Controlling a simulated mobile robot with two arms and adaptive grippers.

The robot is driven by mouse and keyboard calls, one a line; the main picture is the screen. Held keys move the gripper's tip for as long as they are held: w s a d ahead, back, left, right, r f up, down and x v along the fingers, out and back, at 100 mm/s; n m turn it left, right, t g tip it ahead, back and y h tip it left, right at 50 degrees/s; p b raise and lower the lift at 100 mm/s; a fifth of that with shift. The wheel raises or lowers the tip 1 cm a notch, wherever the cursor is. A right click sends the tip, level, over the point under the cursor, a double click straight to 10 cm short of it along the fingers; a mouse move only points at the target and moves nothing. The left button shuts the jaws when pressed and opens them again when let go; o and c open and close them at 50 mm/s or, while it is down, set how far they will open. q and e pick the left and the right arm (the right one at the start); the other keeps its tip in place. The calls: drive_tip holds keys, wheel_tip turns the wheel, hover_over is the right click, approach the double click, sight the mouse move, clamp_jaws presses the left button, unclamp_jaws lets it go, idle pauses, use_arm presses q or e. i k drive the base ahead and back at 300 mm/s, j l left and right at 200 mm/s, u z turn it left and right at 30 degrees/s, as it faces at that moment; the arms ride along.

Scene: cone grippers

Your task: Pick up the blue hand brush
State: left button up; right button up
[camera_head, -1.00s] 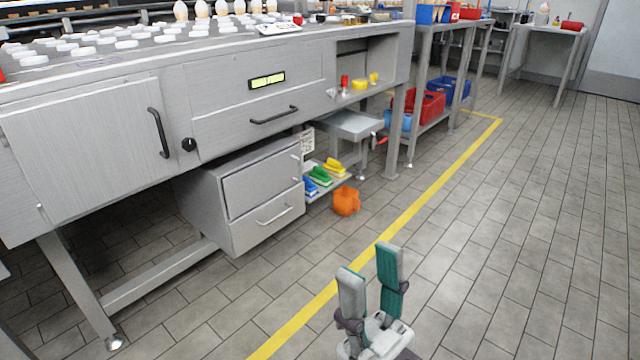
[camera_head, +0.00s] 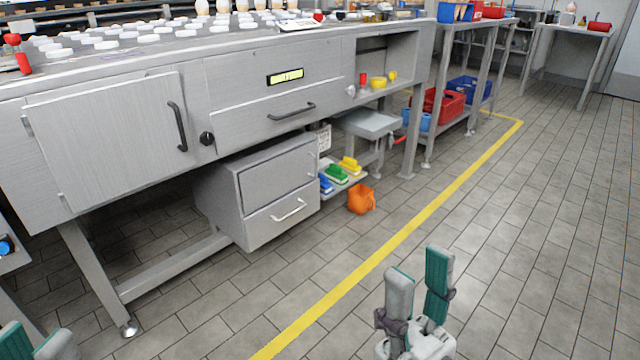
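The blue hand brush (camera_head: 325,184) lies on a low shelf under the workbench, at the left end of a row beside a green brush (camera_head: 337,174) and a yellow brush (camera_head: 350,165). The drawer cabinet partly hides it. My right gripper (camera_head: 420,265) is at the bottom centre-right, over the floor, fingers apart and empty, well short of the brushes. My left gripper (camera_head: 32,338) shows only as fingertips at the bottom left corner. They are apart with nothing seen between them.
A grey drawer cabinet (camera_head: 265,195) stands left of the brushes under the steel workbench (camera_head: 110,140). An orange jug (camera_head: 360,200) sits on the floor just right of the brushes. A grey stool-like stand (camera_head: 370,122) is behind. The tiled floor along the yellow line (camera_head: 375,260) is clear.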

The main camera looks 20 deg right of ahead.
sight(325, 187)
drive_tip(key=i+l+u, duration=0.1)
drive_tip(key=i+l, duration=0.3)
drive_tip(key=i+l+u, duration=0.1)
drive_tip(key=i+l, duration=0.25)
drive_tip(key=i+l+u, duration=0.1)
drive_tip(key=i+l, duration=0.3)
drive_tip(key=l, duration=0.2)
drive_tip(key=i+l, duration=0.3)
drive_tip(key=l, duration=0.2)
drive_tip(key=i+j+u, duration=0.05)
